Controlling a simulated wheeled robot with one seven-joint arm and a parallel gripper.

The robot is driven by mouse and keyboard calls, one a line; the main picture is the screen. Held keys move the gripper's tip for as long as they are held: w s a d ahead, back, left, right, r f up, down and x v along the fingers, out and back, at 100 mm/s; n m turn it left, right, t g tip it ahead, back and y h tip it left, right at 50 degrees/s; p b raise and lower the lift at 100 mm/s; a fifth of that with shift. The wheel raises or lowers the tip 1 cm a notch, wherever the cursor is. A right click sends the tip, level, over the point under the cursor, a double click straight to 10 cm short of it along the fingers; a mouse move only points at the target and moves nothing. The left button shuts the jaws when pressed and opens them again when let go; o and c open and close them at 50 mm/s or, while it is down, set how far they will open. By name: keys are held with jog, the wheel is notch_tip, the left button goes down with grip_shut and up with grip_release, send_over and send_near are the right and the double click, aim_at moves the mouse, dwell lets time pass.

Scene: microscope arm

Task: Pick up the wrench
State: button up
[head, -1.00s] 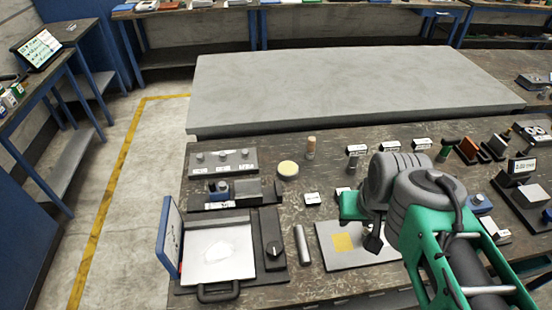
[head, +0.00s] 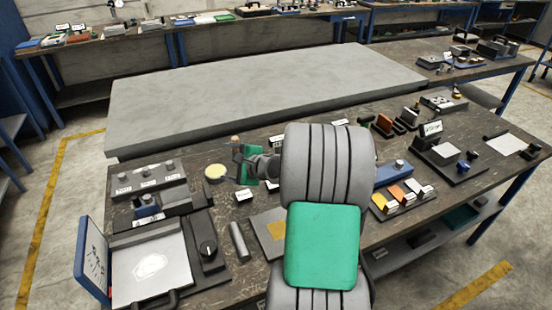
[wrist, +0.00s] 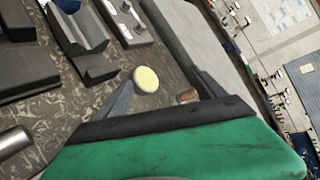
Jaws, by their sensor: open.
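I cannot make out a wrench in either view; part of the bench is hidden behind my arm in the head view. My gripper (wrist: 163,80) is open in the wrist view, its two dark fingers spread with nothing held between them. A pale yellow disc (wrist: 146,79) shows between the fingers, on the bench beyond them. A small brown-topped peg (wrist: 187,96) shows close to the right finger. In the head view my arm covers much of the gripper, near the same disc (head: 215,172).
A grey slab (head: 260,90) fills the back of the bench. A white-surfaced case with a raised lid (head: 150,265) and a metal cylinder (head: 238,240) are at the front left. A tray of coloured blocks (head: 403,197) and a dark stand (head: 448,160) are on the right.

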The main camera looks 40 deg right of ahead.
aim_at(281, 143)
jog(key=shift+o, duration=0.8)
jog(key=s+d+f+m+t+h, duration=0.1)
jog(key=d+m, duration=0.3)
jog(key=d, duration=0.1)
jog(key=d+f+m+t+h+b, duration=0.1)
jog(key=d+f+m, duration=0.1)
jog(key=d, duration=0.3)
jog(key=shift+s+f+m+t+h, duration=0.3)
jog(key=shift+s+m, duration=0.1)
jog(key=shift+m, duration=0.5)
jog(key=shift+o, duration=1)
jog(key=s+d+m+t+h, duration=0.1)
jog(key=s+d+m+h, duration=0.3)
jog(key=d+m, duration=0.4)
jog(key=shift+s+d+f+t, duration=0.2)
jog(key=shift+d+t, duration=0.2)
jog(key=shift+d, duration=0.35)
jog(key=x, duration=0.6)
jog(key=shift+w+d+p, duration=0.1)
jog(key=shift+w+p, duration=0.2)
jog(key=shift+w+d, duration=0.15)
jog(key=shift+w, duration=0.25)
jog(key=shift+c, duration=0.4)
jog(key=c, duration=1.9)
